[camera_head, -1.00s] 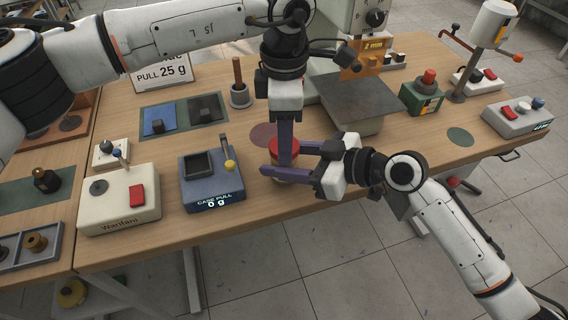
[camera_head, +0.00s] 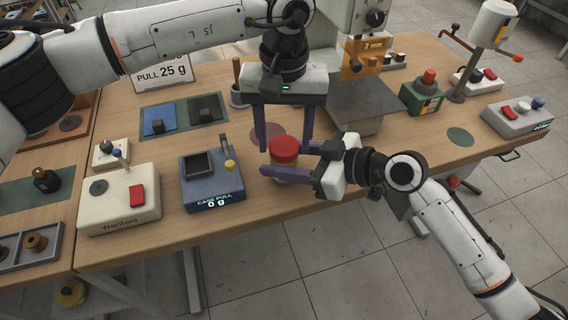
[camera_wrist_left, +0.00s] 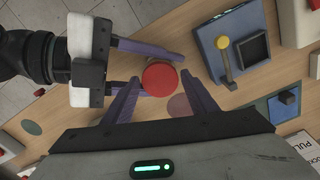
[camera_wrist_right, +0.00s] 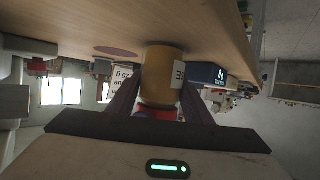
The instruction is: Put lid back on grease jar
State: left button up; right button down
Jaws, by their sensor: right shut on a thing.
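The grease jar (camera_head: 286,171) stands on the wooden bench with the red lid (camera_head: 285,147) on its top. The jar's tan body (camera_wrist_right: 164,62) with a white label shows in the right wrist view. My right gripper (camera_head: 268,180) is shut on the jar from the right side, its fingers around the body. My left gripper (camera_head: 284,150) points down from above, with its fingers spread wide on either side of the lid and apart from it. In the left wrist view, the lid (camera_wrist_left: 159,79) is a red disc between the open fingers. Whether it sits fully seated cannot be told.
A blue-grey scale device (camera_head: 211,180) reading 0 g stands left of the jar. A cream box with a red button (camera_head: 119,199) is further left. A grey plate of a press (camera_head: 359,103) stands behind right. A dark round mark (camera_head: 267,134) lies behind the jar.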

pick_arm(q)
jog(key=shift+o, duration=0.6)
jog(key=shift+w+r, duration=0.1)
jog(key=shift+r, duration=0.35)
notch_tip(320, 180, up, 4)
jog(key=shift+f, duration=0.2)
jog(key=shift+c, duration=1.2)
jog(key=n, duration=0.6)
jog(key=shift+r, duration=0.4)
jog(key=n, duration=0.3)
jog(key=r+n, duration=0.1)
jog(key=n, duration=0.2)
jog(key=shift+n, duration=0.3)
jog(key=n, duration=0.6)
jog(key=shift+r, duration=0.35)
jog(key=n, duration=0.4)
jog(key=shift+r, duration=0.25)
jog(key=n, duration=0.4)
jog(key=shift+r, duration=0.25)
